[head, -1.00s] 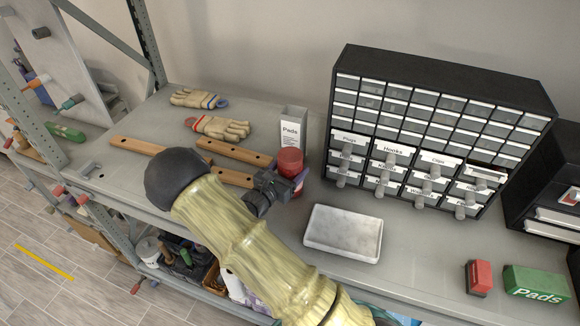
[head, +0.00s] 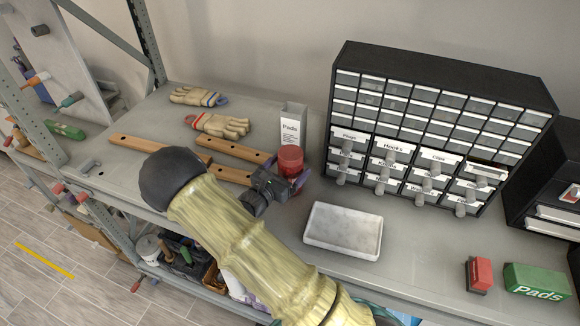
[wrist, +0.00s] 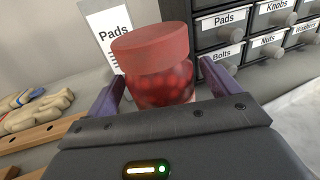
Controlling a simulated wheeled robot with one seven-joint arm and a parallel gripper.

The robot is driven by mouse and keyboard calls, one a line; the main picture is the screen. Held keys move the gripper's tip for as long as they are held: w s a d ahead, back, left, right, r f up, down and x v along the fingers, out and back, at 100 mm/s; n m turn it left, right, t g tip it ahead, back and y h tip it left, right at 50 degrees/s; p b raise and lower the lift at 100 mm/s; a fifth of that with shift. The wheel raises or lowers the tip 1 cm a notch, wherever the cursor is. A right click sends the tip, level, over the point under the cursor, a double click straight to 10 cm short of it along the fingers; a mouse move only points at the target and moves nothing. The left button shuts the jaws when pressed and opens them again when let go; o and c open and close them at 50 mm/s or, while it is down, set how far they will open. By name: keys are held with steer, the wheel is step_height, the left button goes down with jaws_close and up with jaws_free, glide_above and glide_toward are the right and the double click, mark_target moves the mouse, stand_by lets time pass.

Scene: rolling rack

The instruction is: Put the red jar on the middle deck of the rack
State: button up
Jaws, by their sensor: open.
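The red jar (head: 291,160) stands upright on the grey worktop (head: 408,262), in front of a white Pads box (head: 293,122). In the wrist view the jar (wrist: 156,62) has a red lid and round red contents behind its clear wall. My gripper (head: 285,178) is at the jar, at worktop height. In the wrist view my gripper (wrist: 160,88) is open, with one purple finger on each side of the jar. I cannot tell whether either finger touches it. The jar's lower part is hidden by the gripper body. I cannot tell which surface is the rack's middle deck.
A drawer cabinet (head: 430,135) stands close to the jar's right. A pale tray (head: 344,233) lies in front of the cabinet. Wooden bars (head: 232,151) and gloves (head: 220,126) lie to the left. A metal upright (head: 150,40) and a loaded lower shelf (head: 190,278) are at left.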

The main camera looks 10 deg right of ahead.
steer(key=b+v, duration=0.3)
steer(key=v, duration=0.8)
